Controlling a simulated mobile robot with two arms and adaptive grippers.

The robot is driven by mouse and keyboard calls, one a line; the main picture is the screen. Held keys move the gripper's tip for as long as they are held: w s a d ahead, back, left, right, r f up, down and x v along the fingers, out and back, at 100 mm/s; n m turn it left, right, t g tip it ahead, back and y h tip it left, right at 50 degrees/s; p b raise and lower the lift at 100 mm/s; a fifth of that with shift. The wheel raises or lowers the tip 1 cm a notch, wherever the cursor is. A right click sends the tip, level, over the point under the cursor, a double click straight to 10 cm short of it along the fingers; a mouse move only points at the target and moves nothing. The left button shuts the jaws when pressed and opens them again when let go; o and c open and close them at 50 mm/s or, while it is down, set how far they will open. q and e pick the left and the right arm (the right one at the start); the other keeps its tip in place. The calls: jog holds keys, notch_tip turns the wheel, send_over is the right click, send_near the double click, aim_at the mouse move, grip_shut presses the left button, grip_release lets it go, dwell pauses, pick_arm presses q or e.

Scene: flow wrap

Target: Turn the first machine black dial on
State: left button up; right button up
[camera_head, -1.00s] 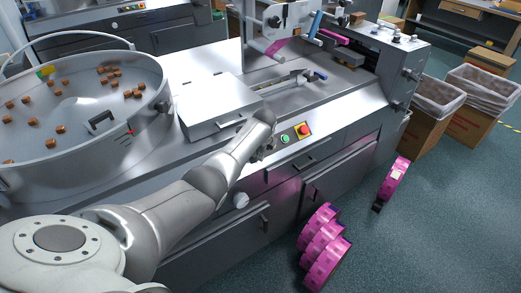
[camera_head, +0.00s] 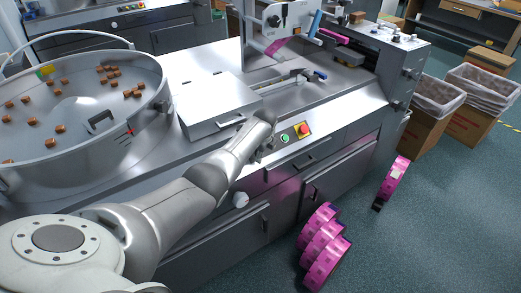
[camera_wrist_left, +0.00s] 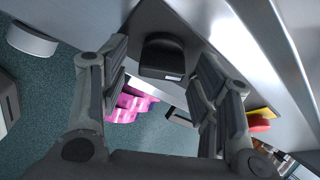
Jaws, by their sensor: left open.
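The black dial (camera_wrist_left: 162,55) is on the front of the first machine (camera_head: 290,170). In the left wrist view it sits between the two fingers of my left gripper (camera_wrist_left: 164,75), which is open. In the head view my left gripper (camera_head: 264,148) is at the machine's front panel, just left of the green button (camera_head: 285,139), and the dial is hidden behind my arm. My right gripper is not in view.
A red stop button (camera_head: 304,129) on a yellow plate is right of the green one. A bowl (camera_head: 150,110) holds brown pieces. Pink film rolls (camera_head: 325,245) stand low in front. Lined cardboard bins (camera_head: 437,130) stand to the right.

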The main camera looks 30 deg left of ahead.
pick_arm(q)
jog(key=v, duration=1.2)
dwell(0.6)
